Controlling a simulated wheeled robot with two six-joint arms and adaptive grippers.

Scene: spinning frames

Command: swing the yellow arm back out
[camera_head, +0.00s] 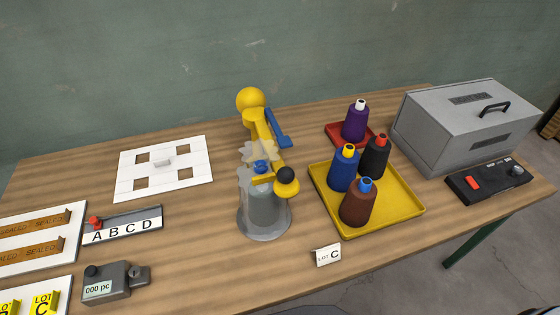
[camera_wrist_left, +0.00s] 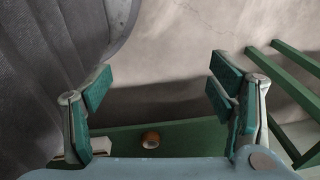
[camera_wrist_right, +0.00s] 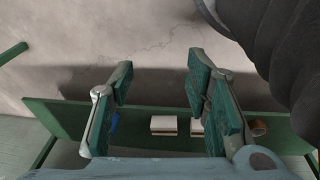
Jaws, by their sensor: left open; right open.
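The yellow arm (camera_head: 262,132) stands at mid-table in the head view. It runs from a yellow ball (camera_head: 250,100) at the back towards the front, over the grey conical stand (camera_head: 263,213). A black knob (camera_head: 287,174) sits at its near end. Clear toothed pieces and a blue part (camera_head: 261,167) show around the top of the stand, partly hidden by the arm. A blue lever (camera_head: 279,128) lies beside the arm on its right. My left gripper (camera_wrist_left: 160,85) and right gripper (camera_wrist_right: 158,85) are open and empty, away from the arm; neither shows in the head view.
A yellow tray (camera_head: 408,211) with several bobbins stands right of the stand, a red tray (camera_head: 337,130) behind it. A grey box (camera_head: 440,130) and black control box (camera_head: 490,182) are far right. A white card (camera_head: 326,255) stands in front. A white panel (camera_head: 185,150) lies left.

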